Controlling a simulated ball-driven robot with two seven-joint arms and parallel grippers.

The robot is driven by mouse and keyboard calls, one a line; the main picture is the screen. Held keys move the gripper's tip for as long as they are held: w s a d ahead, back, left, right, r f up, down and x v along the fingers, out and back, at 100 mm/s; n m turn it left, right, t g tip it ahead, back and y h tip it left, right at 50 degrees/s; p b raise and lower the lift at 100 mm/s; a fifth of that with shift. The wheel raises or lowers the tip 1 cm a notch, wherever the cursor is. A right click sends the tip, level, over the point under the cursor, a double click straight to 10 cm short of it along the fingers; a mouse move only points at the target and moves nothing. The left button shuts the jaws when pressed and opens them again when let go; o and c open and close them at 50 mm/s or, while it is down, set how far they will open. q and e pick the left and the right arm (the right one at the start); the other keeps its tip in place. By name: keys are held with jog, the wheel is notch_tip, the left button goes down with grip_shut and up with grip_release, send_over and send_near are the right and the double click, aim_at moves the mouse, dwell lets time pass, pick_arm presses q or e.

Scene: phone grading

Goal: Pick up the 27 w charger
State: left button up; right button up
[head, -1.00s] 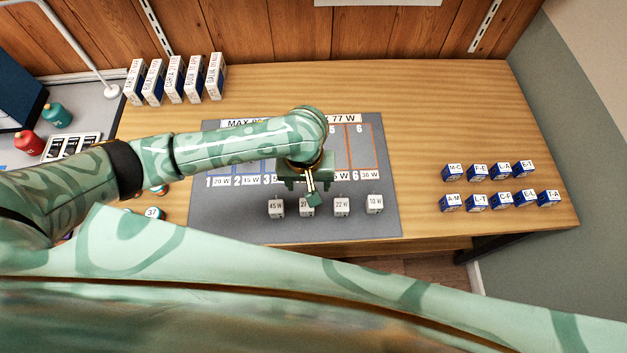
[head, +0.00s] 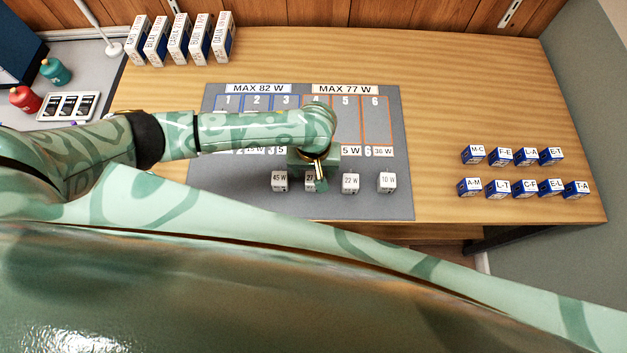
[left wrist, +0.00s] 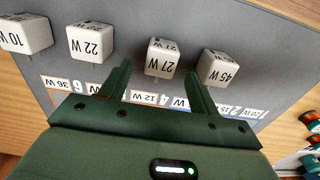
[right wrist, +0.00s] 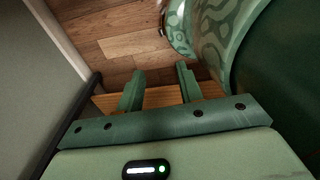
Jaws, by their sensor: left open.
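The 27 W charger (head: 310,180) is a small white cube near the front of the grey mat (head: 240,202), partly hidden in the head view by my left gripper (head: 316,180). In the left wrist view the 27 W charger (left wrist: 162,58) lies just beyond my open left fingers (left wrist: 158,82), roughly in line with the gap between them. The fingers appear apart from it. My right gripper (right wrist: 158,85) shows only in the right wrist view, with its fingers apart and nothing between them, over the floor and a wooden edge.
The 45 W (head: 280,182), 22 W (head: 350,184) and 10 W (head: 387,183) chargers stand in the same row. Small blue-and-white boxes (head: 525,158) stand at the right, tall boxes (head: 180,40) at the back left. The wood between mat and small boxes is clear.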

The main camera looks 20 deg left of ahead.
pick_arm(q)
notch_tip(320, 180, down, 4)
jog(key=shift+w+r+b, duration=0.15)
jog(key=shift+b, duration=0.55)
jog(key=shift+r, duration=0.1)
jog(key=shift+c, duration=0.3)
jog(key=c, duration=1)
jog(key=shift+r, duration=0.15)
jog(key=shift+c, duration=0.2)
